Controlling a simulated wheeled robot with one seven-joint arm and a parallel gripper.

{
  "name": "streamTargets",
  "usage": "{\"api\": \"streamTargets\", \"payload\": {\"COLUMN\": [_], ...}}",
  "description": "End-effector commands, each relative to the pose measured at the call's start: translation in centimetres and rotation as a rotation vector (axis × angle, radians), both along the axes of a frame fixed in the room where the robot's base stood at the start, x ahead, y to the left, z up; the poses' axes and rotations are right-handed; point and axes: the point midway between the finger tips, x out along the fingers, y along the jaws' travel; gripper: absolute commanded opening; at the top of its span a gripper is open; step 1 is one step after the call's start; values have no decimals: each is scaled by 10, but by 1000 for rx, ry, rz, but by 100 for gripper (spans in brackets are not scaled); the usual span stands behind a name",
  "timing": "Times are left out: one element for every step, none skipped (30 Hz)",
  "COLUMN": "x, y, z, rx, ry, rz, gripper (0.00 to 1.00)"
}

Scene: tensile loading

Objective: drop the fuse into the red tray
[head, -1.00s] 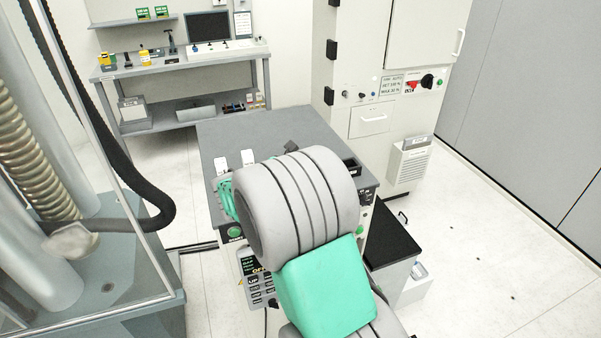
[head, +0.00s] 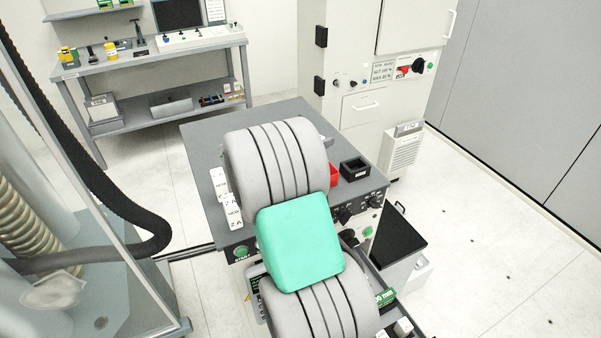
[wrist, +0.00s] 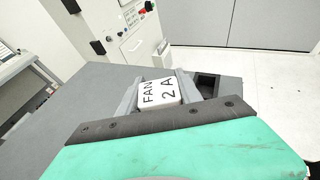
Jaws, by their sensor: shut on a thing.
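A white fuse (wrist: 158,94) marked "FAN 2A" sits between the grey fingers of my gripper (wrist: 161,82) in the wrist view. The gripper is shut on it, over or near the grey cabinet top. In the head view the gripper and fuse are hidden behind my own arm. The red tray (head: 334,175) shows only as a sliver at the right edge of my arm, on the right part of the grey top. I cannot make out the red tray in the wrist view.
A black tray (head: 354,169) stands just right of the red tray; a dark tray also shows in the wrist view (wrist: 207,86). Two white "NEW" pieces (head: 233,212) lie at the left of the grey top (head: 205,139). A tall cabinet (head: 345,60) stands behind.

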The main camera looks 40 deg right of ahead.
Motion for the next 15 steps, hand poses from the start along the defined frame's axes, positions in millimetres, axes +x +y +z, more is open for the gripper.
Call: {"api": "streamTargets", "payload": {"x": [1, 2, 3, 3, 3, 4, 4, 3, 3, 3, 3, 3, 3, 3, 3], "y": [2, 3, 3, 4, 4, 4, 4, 4, 4, 4, 4, 3, 3, 3, 3], "z": [-5, -8, -12, -16, -20, -26, -31, -35, -43, -49, -52, -54, -56, -56, -57], "rx": [1, 0, 1, 0, 0, 0, 1, 1, 1, 0, 0, -1, -1, -1, -1], "ry": [2, 3, 3, 3, 3, 3, 4, 4, 2, 1, 1, 0, 0, 0, 1], "rz": [3, 4, 6, 9, 10, 10, 10, 9, 9, 9, 8, 8, 8, 8, 7], "gripper": [0, 0, 0, 0, 0, 0, 0, 0, 0, 0, 0, 0, 0, 0, 0]}}
